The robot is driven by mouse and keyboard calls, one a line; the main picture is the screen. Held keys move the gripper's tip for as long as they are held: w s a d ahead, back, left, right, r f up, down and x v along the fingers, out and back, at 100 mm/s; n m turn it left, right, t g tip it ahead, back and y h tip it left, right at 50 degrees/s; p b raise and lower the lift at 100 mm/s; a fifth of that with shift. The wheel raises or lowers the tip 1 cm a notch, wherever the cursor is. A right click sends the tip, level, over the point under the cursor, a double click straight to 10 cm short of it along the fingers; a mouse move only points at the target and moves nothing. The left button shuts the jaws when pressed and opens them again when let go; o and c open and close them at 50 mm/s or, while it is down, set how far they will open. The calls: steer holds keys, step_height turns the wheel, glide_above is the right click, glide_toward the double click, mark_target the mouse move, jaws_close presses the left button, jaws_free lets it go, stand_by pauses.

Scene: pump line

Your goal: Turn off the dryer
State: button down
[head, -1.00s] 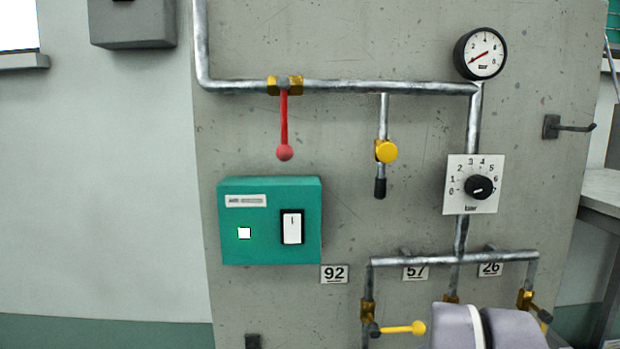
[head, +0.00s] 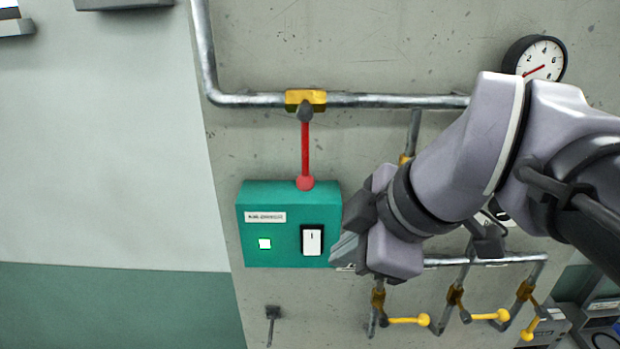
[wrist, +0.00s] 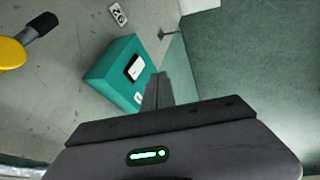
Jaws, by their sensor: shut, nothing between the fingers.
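A green box (head: 290,225) is fixed to the grey panel, with a small lit square (head: 264,243) at its left and a white rocker switch (head: 312,241) in a black frame at its right. Its label is too small to read. My gripper (head: 340,250) is shut and empty, in front of the box's right edge, just right of the switch. In the wrist view, the green box (wrist: 112,75) appears tilted and the shut gripper (wrist: 158,80) points past its side. I cannot tell whether the fingers touch the box.
A red-handled valve (head: 305,150) hangs from the pipe above the box. Several yellow-handled valves (head: 408,320) sit below right. A gauge (head: 541,60) is at upper right. A hook (head: 272,318) is below the box.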

mark_target(318, 254)
steer(key=w+a+f+b, duration=0.1)
steer(key=w+f, duration=0.1)
steer(key=w+a+f+b, duration=0.1)
steer(key=w+f, duration=0.2)
steer(key=w+a+f+b, duration=0.1)
steer(key=w+f+b, duration=0.1)
steer(key=w+f, duration=0.1)
steer(key=shift+w+f, duration=0.1)
steer(key=shift+w, duration=0.1)
steer(key=shift+s, duration=0.1)
